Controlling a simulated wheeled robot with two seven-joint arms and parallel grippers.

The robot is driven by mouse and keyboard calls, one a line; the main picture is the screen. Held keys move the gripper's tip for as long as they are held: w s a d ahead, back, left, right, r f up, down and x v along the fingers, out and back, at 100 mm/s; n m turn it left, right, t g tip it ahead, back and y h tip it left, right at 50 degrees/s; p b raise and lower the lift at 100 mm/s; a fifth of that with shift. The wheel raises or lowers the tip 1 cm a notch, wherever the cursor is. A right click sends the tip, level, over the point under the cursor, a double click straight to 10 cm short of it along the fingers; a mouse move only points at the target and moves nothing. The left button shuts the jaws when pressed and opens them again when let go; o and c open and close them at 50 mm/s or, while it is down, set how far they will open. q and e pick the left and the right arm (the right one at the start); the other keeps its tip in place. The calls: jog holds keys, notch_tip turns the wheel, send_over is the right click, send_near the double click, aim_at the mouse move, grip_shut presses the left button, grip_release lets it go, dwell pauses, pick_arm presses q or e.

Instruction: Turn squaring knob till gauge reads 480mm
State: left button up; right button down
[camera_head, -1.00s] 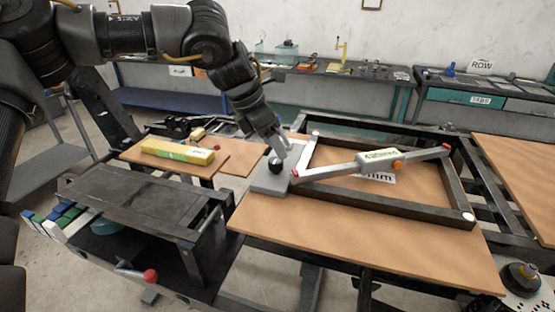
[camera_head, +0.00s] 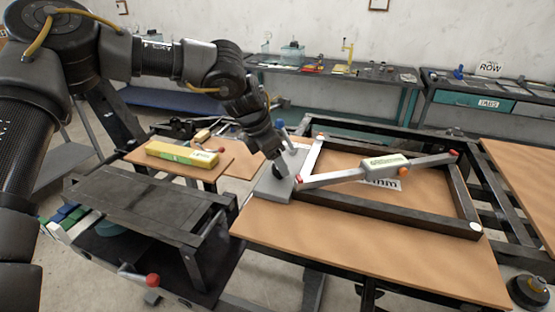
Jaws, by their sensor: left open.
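The dark squaring knob (camera_head: 277,172) sits on a grey block (camera_head: 272,188) at the left corner of the rectangular frame (camera_head: 400,219). My left gripper (camera_head: 283,171) is open, with its fingertips down at the knob and partly covering it. I cannot tell whether the fingers touch it. The diagonal gauge bar (camera_head: 336,177) lies across the frame, with a pale-green readout (camera_head: 386,162) and an orange button. The digits are too small to read. A white label ending in "mm" (camera_head: 388,184) lies partly hidden under the bar. My right gripper is not in view.
A yellow-green box (camera_head: 178,153) lies on a wooden board at the left. A dark metal stand (camera_head: 150,200) and a red-tipped lever (camera_head: 152,280) are at the front left. The wooden board (camera_head: 350,245) before the frame is clear.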

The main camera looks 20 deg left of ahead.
pick_arm(q)
jog(key=shift+x, duration=0.75)
jog(key=c, duration=1)
jog(key=shift+n, duration=0.4)
